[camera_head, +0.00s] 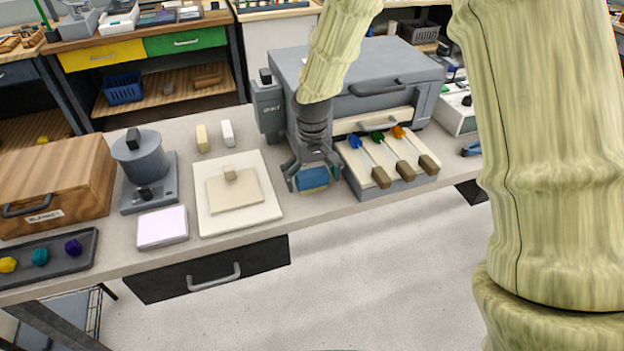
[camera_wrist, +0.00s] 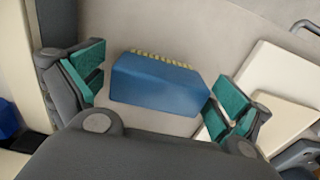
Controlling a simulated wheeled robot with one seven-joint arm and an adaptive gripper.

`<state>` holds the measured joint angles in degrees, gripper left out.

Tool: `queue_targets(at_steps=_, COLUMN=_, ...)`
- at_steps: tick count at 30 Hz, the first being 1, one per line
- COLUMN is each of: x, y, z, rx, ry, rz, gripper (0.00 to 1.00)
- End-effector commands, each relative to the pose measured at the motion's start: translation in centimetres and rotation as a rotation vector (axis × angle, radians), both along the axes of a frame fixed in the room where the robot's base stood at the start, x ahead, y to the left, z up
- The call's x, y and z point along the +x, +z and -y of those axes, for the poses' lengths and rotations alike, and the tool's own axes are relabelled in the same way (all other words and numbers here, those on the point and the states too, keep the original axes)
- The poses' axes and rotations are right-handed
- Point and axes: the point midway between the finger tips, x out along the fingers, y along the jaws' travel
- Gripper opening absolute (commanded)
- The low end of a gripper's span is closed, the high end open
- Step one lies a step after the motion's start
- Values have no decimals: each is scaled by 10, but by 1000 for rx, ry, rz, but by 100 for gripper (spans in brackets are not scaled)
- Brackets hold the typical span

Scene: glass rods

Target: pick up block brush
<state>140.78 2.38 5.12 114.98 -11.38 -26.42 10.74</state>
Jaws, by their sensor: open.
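The block brush (camera_head: 313,178) is a blue block with a row of yellow bristles along one side. It lies on the grey-beige table near the front edge, between the white board and the rack of coloured rods. In the wrist view the brush (camera_wrist: 155,82) sits between the green finger pads. My gripper (camera_head: 314,176) is open over it, with one finger at each end. In the wrist view my gripper (camera_wrist: 152,90) shows small gaps between the pads and the brush ends. Part of the brush is hidden by the fingers in the head view.
A white board (camera_head: 268,208) with a beige plate (camera_head: 232,196) lies to the left. A grey rack (camera_head: 398,182) with several coloured rods stands close on the right. A large grey box machine (camera_head: 380,75) stands behind. The table's front edge is near the brush.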

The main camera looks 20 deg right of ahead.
Motion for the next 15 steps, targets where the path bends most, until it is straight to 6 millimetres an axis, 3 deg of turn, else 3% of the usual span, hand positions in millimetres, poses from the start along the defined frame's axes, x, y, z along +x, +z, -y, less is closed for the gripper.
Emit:
queue_targets(at_steps=3, x=0, y=0, z=0, rx=0, ry=0, rz=0, gripper=100)
queue_targets(at_steps=11, x=0, y=0, z=0, rx=0, ry=0, rz=0, gripper=53)
queue_targets(at_steps=15, x=0, y=0, z=0, rx=0, ry=0, rz=0, gripper=51)
